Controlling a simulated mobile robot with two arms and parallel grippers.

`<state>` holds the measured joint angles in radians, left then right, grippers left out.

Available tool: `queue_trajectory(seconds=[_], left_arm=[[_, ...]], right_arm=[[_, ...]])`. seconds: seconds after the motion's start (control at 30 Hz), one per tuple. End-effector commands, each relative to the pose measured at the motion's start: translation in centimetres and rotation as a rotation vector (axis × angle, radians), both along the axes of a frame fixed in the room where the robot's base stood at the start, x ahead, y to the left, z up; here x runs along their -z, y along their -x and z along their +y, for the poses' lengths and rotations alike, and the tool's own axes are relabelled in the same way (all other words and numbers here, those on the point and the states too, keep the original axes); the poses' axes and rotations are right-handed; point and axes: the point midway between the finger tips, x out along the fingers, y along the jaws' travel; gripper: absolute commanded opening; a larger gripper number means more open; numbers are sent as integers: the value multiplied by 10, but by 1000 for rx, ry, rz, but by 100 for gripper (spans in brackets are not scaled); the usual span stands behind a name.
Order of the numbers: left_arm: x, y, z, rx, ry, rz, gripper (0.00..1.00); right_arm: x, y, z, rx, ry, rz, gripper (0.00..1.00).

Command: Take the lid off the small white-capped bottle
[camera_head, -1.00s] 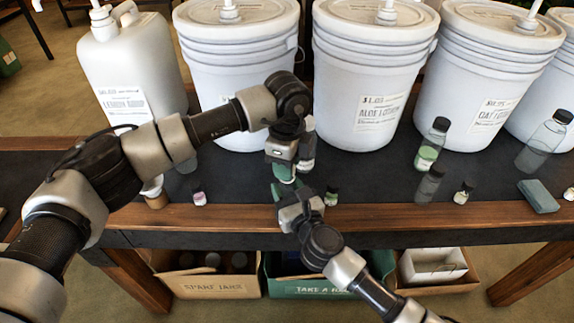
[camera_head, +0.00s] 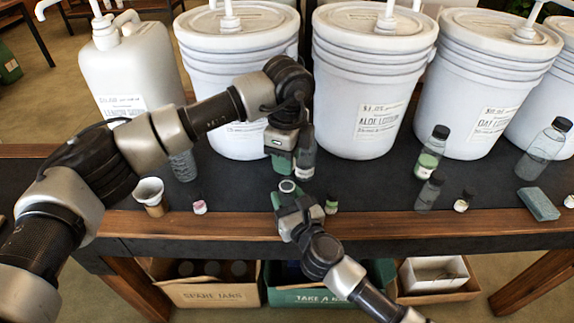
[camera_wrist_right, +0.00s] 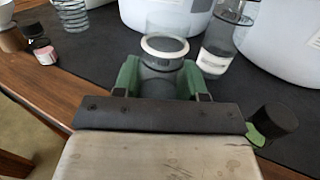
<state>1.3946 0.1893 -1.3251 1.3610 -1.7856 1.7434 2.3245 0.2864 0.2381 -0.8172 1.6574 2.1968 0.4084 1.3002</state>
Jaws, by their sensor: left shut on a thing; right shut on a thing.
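The small bottle stands between the fingers of my right gripper (camera_head: 289,200), near the table's front edge. Its top shows as a white ring around a grey middle (camera_head: 288,186). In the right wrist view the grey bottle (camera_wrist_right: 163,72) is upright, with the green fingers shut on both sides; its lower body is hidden. My left gripper (camera_head: 282,158) is above and behind the bottle top, apart from it. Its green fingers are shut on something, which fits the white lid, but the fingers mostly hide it.
A clear dark-capped bottle (camera_head: 306,158) stands close beside my left gripper. A small black-capped bottle (camera_head: 331,204) is just right of my right gripper. A pink-labelled bottle (camera_head: 199,205) and a cup with a funnel (camera_head: 151,196) stand left. Large white buckets (camera_head: 372,90) line the back.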

Motion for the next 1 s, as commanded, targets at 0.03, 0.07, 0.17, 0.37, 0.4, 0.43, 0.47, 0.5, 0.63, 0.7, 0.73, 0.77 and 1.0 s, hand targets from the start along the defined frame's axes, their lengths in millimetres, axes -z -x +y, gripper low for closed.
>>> queue_trajectory(seconds=[0.03,0.07,0.17,0.37,0.4,0.43,0.47,0.5,0.63,0.7,0.73,0.77,1.0], left_arm=[[-6,0,0,0,0,-1,6],[-7,0,0,0,1,0,6],[-9,0,0,0,1,1,6],[-8,0,0,1,1,1,6],[-8,0,0,1,1,1,6],[-8,0,0,1,1,1,6],[-8,0,0,1,1,1,6],[-8,0,0,1,1,1,6],[-8,0,0,1,1,1,6],[-8,0,0,1,1,1,6],[-8,0,0,1,1,1,6],[-8,0,0,1,1,1,6],[-12,0,0,1,1,1,6]], right_arm=[[1,0,0,0,0,1,0],[1,0,0,0,0,1,0],[1,0,0,0,0,1,0],[1,0,0,0,0,1,54],[1,0,0,0,0,1,60],[1,0,0,0,0,1,64],[1,0,0,0,0,1,69],[0,0,0,0,0,1,71],[0,0,0,0,0,1,71],[0,0,0,0,0,0,71],[0,0,0,0,0,1,71],[0,1,-1,0,0,1,71],[1,29,-13,0,0,4,71]])
